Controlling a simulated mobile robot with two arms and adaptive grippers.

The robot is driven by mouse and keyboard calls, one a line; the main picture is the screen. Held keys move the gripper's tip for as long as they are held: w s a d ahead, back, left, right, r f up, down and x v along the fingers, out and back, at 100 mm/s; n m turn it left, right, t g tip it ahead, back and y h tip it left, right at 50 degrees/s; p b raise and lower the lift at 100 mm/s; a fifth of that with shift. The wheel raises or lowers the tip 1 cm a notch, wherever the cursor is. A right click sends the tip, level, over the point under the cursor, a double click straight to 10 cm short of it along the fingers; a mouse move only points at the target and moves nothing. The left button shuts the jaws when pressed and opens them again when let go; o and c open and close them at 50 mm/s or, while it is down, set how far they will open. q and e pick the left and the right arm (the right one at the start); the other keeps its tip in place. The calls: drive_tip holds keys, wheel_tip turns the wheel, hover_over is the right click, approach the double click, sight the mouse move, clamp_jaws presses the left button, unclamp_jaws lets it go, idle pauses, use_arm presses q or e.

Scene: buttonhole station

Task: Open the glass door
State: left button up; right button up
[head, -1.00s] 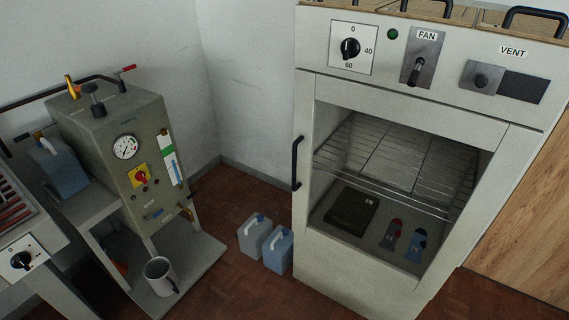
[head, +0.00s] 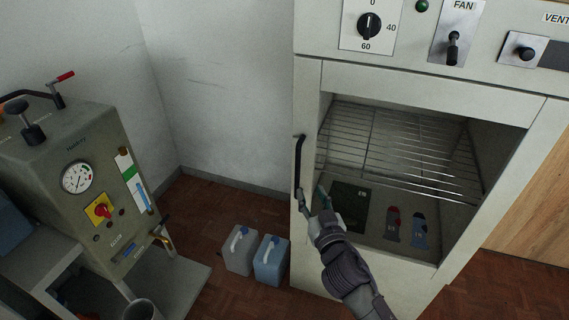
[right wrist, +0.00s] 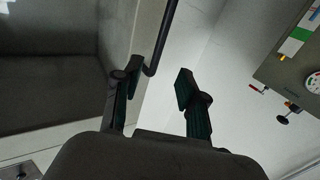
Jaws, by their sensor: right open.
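The glass door (head: 430,88) is the pale framed front of the oven-like cabinet and looks closed; wire racks show through its pane. Its black vertical handle (head: 297,165) is on the left edge. My right gripper (head: 312,196) is open at the handle's lower end. In the right wrist view, the lower end of the handle (right wrist: 163,38) shows in the gap between the two fingers of the right gripper (right wrist: 158,82), closer to the left finger. I cannot tell whether they touch. My left gripper is not in view.
A knob (head: 368,25) and a FAN switch (head: 453,48) are above the door. Two blue-grey jugs (head: 270,260) stand on the floor left of the cabinet. A grey machine with a gauge (head: 78,177) stands further left.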

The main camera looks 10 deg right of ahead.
sight(299, 166)
drive_tip(key=w, duration=1.2)
drive_tip(key=shift+w+d, duration=0.1)
drive_tip(key=shift+w, duration=0.25)
drive_tip(key=shift+c, duration=0.3)
clamp_jaws()
drive_tip(key=shift+f, duration=0.1)
